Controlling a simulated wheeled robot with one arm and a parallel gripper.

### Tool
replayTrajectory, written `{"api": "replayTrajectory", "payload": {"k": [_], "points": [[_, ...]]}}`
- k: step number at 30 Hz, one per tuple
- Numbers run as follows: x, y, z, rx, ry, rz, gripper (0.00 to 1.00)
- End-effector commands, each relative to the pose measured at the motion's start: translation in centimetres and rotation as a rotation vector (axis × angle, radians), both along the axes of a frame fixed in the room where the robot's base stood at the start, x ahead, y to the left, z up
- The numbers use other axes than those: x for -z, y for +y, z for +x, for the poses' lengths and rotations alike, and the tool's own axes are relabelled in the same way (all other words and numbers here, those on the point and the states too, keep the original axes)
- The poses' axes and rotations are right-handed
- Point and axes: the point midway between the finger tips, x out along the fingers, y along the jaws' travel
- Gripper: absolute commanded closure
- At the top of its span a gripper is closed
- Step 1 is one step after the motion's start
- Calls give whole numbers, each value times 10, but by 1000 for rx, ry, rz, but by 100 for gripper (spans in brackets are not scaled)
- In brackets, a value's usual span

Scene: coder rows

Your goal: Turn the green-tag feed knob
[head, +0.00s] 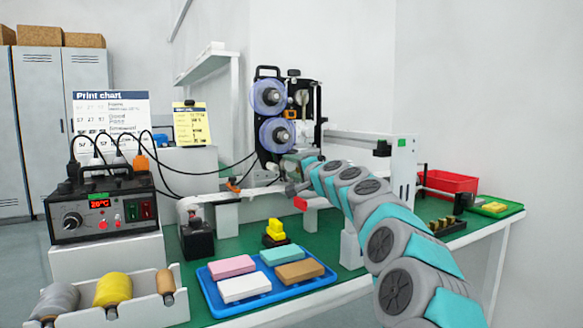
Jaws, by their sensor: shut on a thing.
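My arm reaches in from the lower right, and my gripper (296,187) is at the coder's front, below the two blue reels. It is small in the picture and seen from behind. It is shut on what appears to be the feed knob, which the gripper and wrist mostly hide. I cannot make out the knob's turn angle. The coder (304,98) stands upright behind my gripper. A red tag (300,203) shows just below the gripper. A small green mark (403,190) shows on the white post to the right; I cannot tell whether it belongs to a knob.
A blue tray (212,298) with several coloured blocks lies in front on the green bench. A controller box (100,208) with cables stands left. A white rack (172,312) of rolls is front left. A red bin (447,186) and a green tray (515,210) are right.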

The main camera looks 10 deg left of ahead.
Motion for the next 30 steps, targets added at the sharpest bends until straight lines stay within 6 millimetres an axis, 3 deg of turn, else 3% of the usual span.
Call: {"api": "replayTrajectory", "payload": {"k": [7, 8, 15, 30], "points": [[0, -1, 0, 2, 0, 0, 100], [0, -1, 0, 2, 0, 0, 44], [0, -1, 0, 1, -1, -1, 17], [1, -4, -5, 0, 1, -1, 17]]}}
